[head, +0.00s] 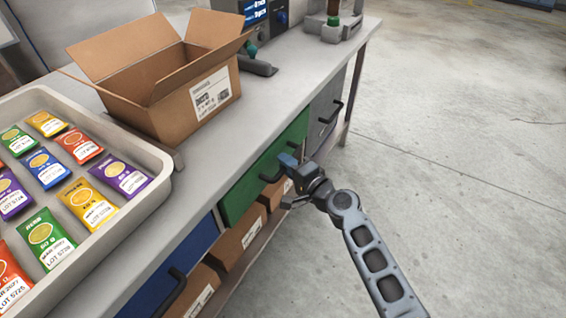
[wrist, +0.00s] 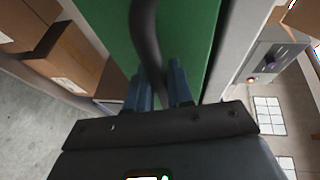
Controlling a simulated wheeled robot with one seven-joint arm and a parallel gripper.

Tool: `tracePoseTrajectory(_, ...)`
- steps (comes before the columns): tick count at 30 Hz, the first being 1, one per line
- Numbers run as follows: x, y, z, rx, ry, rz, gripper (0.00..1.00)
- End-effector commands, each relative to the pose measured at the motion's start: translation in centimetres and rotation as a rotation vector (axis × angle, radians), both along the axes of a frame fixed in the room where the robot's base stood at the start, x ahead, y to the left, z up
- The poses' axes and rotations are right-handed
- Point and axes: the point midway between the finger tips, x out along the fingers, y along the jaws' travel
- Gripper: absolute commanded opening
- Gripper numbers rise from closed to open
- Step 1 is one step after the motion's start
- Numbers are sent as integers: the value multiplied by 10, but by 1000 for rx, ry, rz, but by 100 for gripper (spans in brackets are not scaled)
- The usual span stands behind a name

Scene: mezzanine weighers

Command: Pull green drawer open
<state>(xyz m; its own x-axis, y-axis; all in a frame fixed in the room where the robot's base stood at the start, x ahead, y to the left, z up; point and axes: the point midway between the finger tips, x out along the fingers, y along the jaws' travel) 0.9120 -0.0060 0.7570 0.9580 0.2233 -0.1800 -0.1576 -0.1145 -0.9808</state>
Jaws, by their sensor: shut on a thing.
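The green drawer (head: 243,193) is in the bench front, between a blue drawer and a grey drawer. In the head view its front looks level with the bench front. Its dark handle (head: 268,177) is a curved bar. In the wrist view the handle (wrist: 147,42) runs down the green drawer front (wrist: 105,28) and passes between my fingers. My gripper (head: 288,163) is at the handle in the head view. In the wrist view my gripper (wrist: 160,88) has its two blue fingers on either side of the bar, shut on it.
The blue drawer (head: 190,262) and grey drawer (head: 322,117) flank it. Cardboard boxes (head: 237,240) sit on the shelf below. An open carton (head: 190,110) and a tray (head: 150,155) of packets stand on the bench top. The floor (head: 470,170) to the right is clear.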

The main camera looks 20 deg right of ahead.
Motion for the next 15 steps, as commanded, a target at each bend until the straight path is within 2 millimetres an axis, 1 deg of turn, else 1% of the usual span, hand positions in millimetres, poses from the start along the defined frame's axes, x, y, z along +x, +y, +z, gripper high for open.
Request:
tracePoseTrajectory(5,-29,-21,-3,-1,1,-4,0)
tracePoseTrajectory(15,-101,-74,-5,-2,2,-5,0)
